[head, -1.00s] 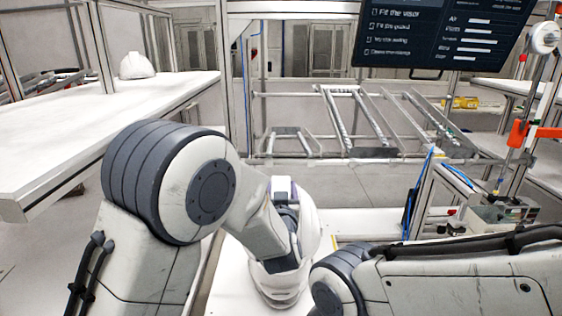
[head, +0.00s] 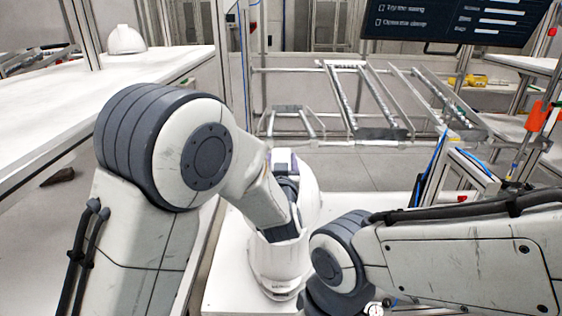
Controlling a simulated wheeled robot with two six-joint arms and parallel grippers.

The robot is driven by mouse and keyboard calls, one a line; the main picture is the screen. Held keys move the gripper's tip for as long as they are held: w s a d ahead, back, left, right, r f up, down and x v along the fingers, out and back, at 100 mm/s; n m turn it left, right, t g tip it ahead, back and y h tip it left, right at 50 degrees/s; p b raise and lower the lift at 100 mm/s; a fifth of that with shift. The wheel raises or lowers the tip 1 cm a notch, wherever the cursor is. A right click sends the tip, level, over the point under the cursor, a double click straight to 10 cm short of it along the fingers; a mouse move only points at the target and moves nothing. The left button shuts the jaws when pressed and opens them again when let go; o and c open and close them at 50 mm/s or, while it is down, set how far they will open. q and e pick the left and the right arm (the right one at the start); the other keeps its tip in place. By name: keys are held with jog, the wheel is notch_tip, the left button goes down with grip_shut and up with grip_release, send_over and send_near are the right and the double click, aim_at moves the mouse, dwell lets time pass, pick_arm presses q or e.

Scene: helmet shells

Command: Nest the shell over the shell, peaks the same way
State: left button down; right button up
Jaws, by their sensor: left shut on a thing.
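One white helmet shell (head: 126,40) sits on the white bench at the far left, clear of both arms. My left arm reaches down in the middle of the head view. My left gripper (head: 284,290) is at its lower end, above a white surface, and its fingers are mostly hidden. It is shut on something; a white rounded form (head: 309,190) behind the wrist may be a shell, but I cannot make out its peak. My right arm comes in from the right, and its gripper is out of view. I cannot see the other shell.
A white work surface (head: 232,272) lies under my left wrist. The long white bench (head: 55,120) stands at left. A metal roller rack (head: 365,100) stands behind, with a dark screen (head: 455,22) above. A small round gauge (head: 375,309) shows at the bottom edge.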

pick_arm(q)
jog(key=shift+f+b, duration=5.25)
jog(key=shift+f, duration=0.4)
jog(key=shift+f+b, duration=1.5)
jog(key=shift+f, duration=0.1)
grip_release()
jog(key=shift+s+f, duration=0.1)
jog(key=shift+s, duration=0.25)
jog(key=s+b, duration=0.2)
jog(key=s, duration=0.7)
jog(key=shift+s, duration=0.4)
jog(key=shift+w, duration=0.1)
